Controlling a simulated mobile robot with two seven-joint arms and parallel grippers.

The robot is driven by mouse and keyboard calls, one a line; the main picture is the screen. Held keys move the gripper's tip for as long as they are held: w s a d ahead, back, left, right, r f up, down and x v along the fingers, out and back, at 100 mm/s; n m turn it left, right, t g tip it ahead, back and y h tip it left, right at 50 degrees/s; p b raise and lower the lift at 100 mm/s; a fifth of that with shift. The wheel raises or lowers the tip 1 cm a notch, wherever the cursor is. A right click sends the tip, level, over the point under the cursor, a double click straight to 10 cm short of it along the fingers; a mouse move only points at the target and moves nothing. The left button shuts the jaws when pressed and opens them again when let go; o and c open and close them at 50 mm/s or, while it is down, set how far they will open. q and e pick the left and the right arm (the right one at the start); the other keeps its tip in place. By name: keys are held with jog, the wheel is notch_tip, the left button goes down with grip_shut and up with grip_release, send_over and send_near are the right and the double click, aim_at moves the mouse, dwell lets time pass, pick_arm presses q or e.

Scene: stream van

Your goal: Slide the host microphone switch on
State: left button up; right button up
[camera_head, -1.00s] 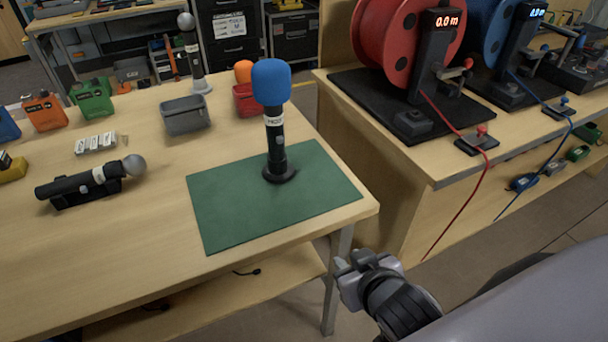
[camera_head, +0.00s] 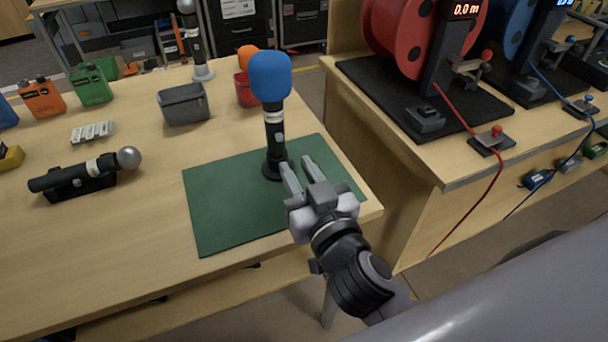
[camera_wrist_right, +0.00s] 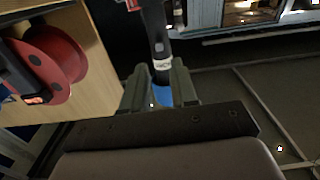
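The host microphone (camera_head: 275,120) stands upright on a round black base on the green mat (camera_head: 225,205). It has a blue foam cap (camera_head: 270,77), a white label band and a small light-grey switch (camera_head: 279,137) on its black body. The switch's position is too small to tell. My right gripper (camera_head: 297,164) is open and empty, with its fingers pointing toward the lower microphone from the front right. In the right wrist view the microphone (camera_wrist_right: 156,38) appears between the spread fingers, blue cap downward in the picture. My left gripper is not in view.
Another microphone (camera_head: 80,178) lies in a black cradle at the left, and one stands (camera_head: 196,45) at the back. A grey bin (camera_head: 184,106) and red cup (camera_head: 248,92) sit behind the mat. A side bench (camera_head: 400,160) with cable reels stands at the right.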

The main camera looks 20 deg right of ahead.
aim_at(281, 139)
jog(key=shift+w, duration=3.55)
grip_shut()
